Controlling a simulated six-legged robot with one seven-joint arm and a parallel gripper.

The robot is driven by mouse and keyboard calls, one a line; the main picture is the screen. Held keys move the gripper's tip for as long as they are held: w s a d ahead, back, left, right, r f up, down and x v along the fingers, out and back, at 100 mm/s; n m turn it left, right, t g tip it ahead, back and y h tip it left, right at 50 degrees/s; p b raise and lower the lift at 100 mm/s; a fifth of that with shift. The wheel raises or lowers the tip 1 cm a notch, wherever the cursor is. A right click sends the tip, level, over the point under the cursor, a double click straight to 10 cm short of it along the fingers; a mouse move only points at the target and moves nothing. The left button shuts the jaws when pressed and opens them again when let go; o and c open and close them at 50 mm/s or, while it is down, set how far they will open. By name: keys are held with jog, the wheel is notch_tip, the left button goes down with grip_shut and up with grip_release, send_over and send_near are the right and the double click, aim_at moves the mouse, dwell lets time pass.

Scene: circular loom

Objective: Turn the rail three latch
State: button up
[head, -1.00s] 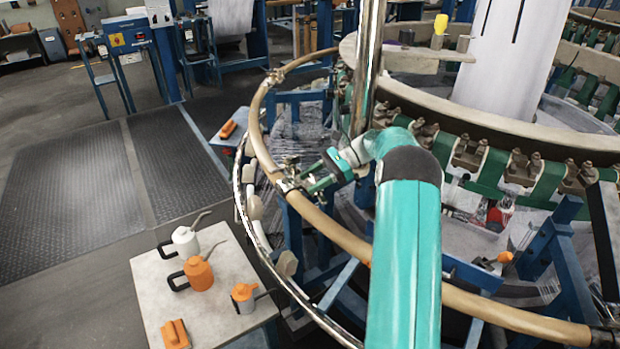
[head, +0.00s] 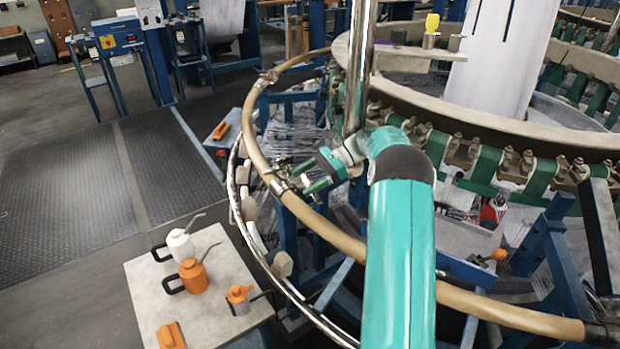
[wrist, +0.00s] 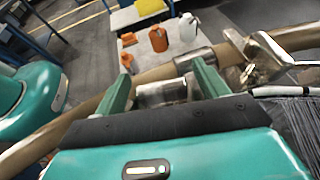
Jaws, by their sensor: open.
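The wooden ring rail (head: 328,231) curves around the loom, with a metal joint (head: 281,186) at its left side. A small metal latch (head: 299,170) shows there, close to my gripper (head: 304,179). No rail number is readable. In the wrist view my gripper (wrist: 163,84) is open, its two green fingers pointing at the rail. A metal sleeve (wrist: 163,92) on the rail shows between the fingers, with nothing visibly clamped. The bright bent metal latch (wrist: 262,58) is right of the right finger, apart from it. Contact with the rail cannot be told.
A small table (head: 149,291) at lower left holds a white oil can (head: 180,244), an orange can (head: 193,276) and other orange items. A metal rail (head: 310,311) runs below the wooden one. Floor mats (head: 80,180) lie clear at left.

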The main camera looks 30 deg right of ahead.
aim_at(308, 180)
jog(key=r, duration=0.4)
jog(key=shift+s, duration=0.4)
jog(key=s+a+r, duration=0.4)
jog(key=s+r, duration=0.4)
jog(key=s, duration=0.4)
jog(key=shift+s+a+r, duration=0.15)
jog(key=shift+s+r, duration=0.15)
jog(key=shift+r, duration=0.1)
jog(key=shift+c, duration=0.2)
